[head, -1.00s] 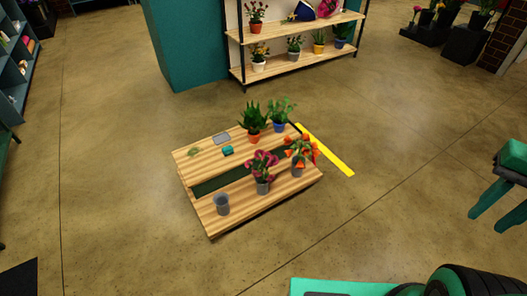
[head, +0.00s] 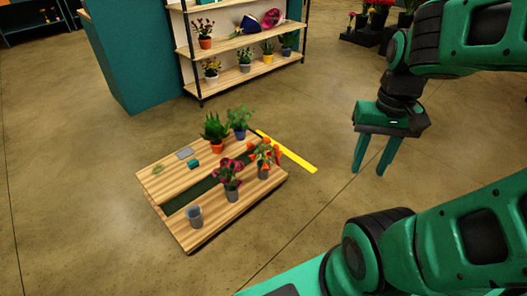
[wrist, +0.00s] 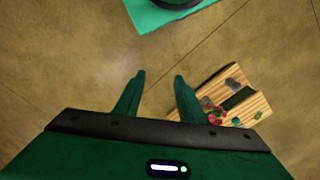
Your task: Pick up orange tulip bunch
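The orange tulip bunch (head: 264,152) stands upright in a grey pot at the right end of the low wooden table (head: 230,215). A magenta tulip bunch (head: 229,173) in a grey pot stands to its left. My gripper (head: 370,168) is open and empty, in the air to the right of the table, fingers pointing down. In the wrist view my gripper's two fingers (wrist: 157,95) are apart with only floor between them. The table shows at the lower right there, with the magenta bunch (wrist: 214,112) near its edge; the orange bunch cannot be made out clearly.
An empty grey pot (head: 195,216) stands at the table's front left. Two green plants, in an orange pot (head: 217,147) and a blue pot (head: 240,134), stand at the back. A yellow floor strip (head: 290,153) lies right of the table. A plant shelf (head: 240,65) stands behind.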

